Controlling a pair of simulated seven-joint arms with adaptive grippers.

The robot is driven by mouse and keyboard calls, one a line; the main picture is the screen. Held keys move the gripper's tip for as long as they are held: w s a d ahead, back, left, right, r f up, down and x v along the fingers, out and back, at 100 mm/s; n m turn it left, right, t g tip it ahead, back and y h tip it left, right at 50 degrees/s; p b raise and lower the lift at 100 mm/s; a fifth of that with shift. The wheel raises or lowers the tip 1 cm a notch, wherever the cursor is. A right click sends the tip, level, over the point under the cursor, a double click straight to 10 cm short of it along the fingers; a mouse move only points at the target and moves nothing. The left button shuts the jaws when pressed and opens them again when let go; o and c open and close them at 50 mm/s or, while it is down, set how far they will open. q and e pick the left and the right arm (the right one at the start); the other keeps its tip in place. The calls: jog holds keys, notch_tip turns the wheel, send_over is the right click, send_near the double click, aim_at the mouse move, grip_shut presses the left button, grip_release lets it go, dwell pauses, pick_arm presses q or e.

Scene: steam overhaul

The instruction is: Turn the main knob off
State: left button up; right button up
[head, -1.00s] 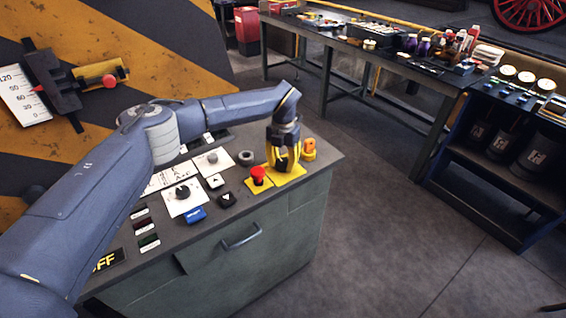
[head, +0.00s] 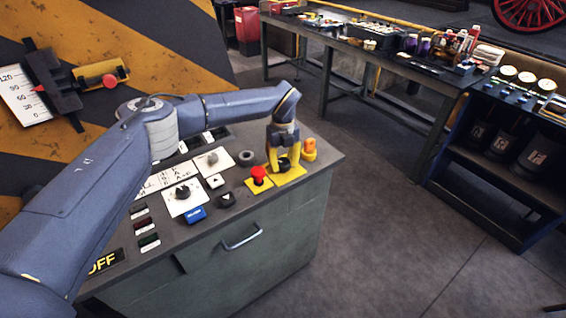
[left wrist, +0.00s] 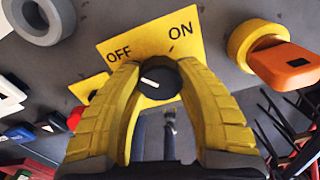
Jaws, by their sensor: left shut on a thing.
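The main knob (left wrist: 158,82) is small, round and black, on a yellow plate (left wrist: 115,50) marked OFF and ON. In the left wrist view its white pointer line lies toward the OFF side. My left gripper (left wrist: 160,78) has its two yellow fingers on either side of the knob, shut on it. In the head view the left gripper (head: 284,160) reaches down to the knob (head: 284,166) at the right end of the console, on its yellow plate (head: 290,177). My right gripper is not in view.
A red button (head: 259,173) stands just left of the knob, and an orange-and-yellow part (head: 309,149) just right. A grey ring (head: 245,158), a black dial (head: 183,193) and several small switches share the console top (head: 325,155). A workbench (head: 395,60) stands behind.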

aim_at(283, 162)
pick_arm(q)
jog(key=shift+w+n, duration=0.1)
jog(key=shift+n, duration=0.3)
jog(key=o, duration=1.3)
notch_tip(283, 162, up, 12)
dwell(0.4)
